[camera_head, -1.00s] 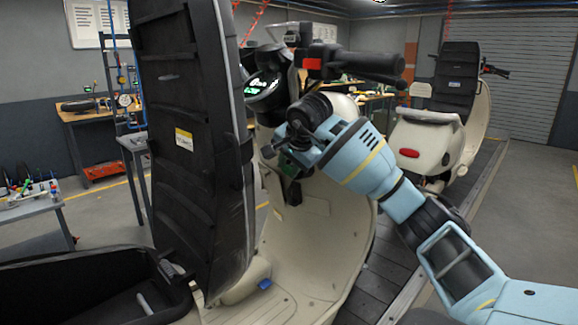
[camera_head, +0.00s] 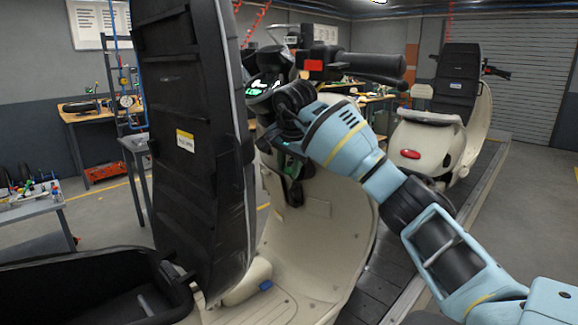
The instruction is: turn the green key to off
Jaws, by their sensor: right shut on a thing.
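The cream scooter (camera_head: 325,220) stands in front of me with its tall black seat (camera_head: 195,140) raised. My right gripper (camera_head: 277,145) is at the inner side of the front shield, below the handlebar and lit dash (camera_head: 262,86). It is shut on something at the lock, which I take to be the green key. The key and fingertips are mostly hidden by my wrist and the dark parts there. A small dark green piece (camera_head: 293,170) shows just below the gripper. I cannot read the key's angle. My left gripper is not in view.
The raised seat stands close on the left of my right gripper. The handlebar (camera_head: 365,66) is just above my right wrist. A second scooter (camera_head: 425,145) stands farther back on the dark slat conveyor (camera_head: 385,265). Workbenches (camera_head: 95,115) are at the back left.

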